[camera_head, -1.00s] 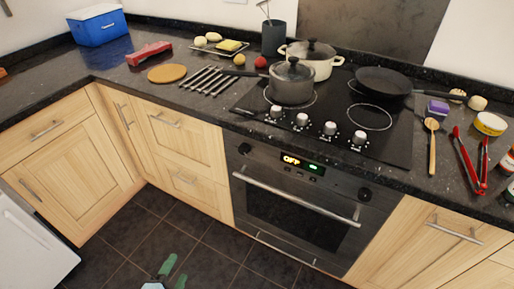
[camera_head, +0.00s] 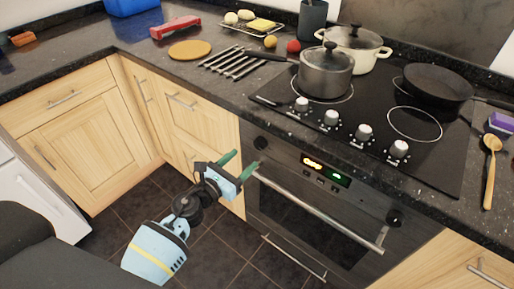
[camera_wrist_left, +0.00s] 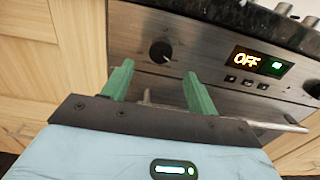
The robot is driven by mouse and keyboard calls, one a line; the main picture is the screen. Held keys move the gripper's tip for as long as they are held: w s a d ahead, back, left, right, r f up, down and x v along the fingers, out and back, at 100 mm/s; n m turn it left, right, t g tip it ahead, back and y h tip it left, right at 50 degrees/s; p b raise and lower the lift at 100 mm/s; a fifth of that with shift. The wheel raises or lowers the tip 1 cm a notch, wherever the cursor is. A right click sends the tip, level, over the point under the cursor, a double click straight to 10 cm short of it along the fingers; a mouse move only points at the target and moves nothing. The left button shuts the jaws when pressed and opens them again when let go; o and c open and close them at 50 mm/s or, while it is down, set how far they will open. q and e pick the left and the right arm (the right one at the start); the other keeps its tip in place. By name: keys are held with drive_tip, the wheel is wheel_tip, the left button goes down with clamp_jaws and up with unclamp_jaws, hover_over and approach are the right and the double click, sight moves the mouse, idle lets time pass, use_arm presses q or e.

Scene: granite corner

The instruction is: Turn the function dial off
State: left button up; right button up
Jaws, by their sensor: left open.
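The oven's left dial (camera_head: 260,143) is a dark round knob on the dark control panel. In the left wrist view this dial (camera_wrist_left: 160,52) has a light pointer mark and shows between and beyond my fingertips, apart from them. The oven's right dial (camera_head: 394,217) is at the panel's other end. I cannot tell which is the function dial. My left gripper (camera_head: 238,164) is open and empty, with green fingers, in front of the panel's left end. My right gripper is not in view.
The oven handle bar (camera_head: 320,208) runs just below the panel, close to my left fingers. The granite counter edge overhangs the panel. Four hob knobs (camera_head: 365,132) stand above, with a lidded grey pot (camera_head: 326,75) behind. Floor in front of the oven is free.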

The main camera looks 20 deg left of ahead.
sight(258, 146)
use_arm(q)
drive_tip(key=x, duration=0.7)
drive_tip(key=c, duration=1)
